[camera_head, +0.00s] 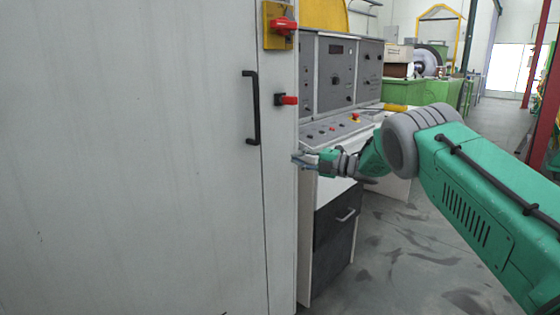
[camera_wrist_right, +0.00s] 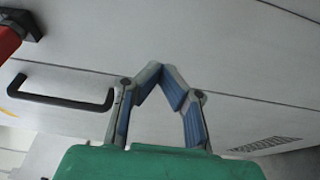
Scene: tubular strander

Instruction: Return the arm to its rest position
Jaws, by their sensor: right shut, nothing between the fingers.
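My right arm (camera_head: 470,190) is green with a grey ribbed joint and reaches in from the right in the head view. My right gripper (camera_head: 298,159) is near the right edge of the grey cabinet, below the red switches. In the right wrist view my right gripper (camera_wrist_right: 162,68) has its blue-padded fingers meeting at the tips, with nothing between them. Whether it touches the cabinet I cannot tell. My left gripper is out of view.
A large grey cabinet (camera_head: 130,160) with a black handle (camera_head: 251,108) fills the left. Red switches (camera_head: 284,26) sit on its right edge. A control desk (camera_head: 345,130) with a dark drawer (camera_head: 335,228) stands behind my right gripper. Open floor (camera_head: 400,260) lies below my right arm.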

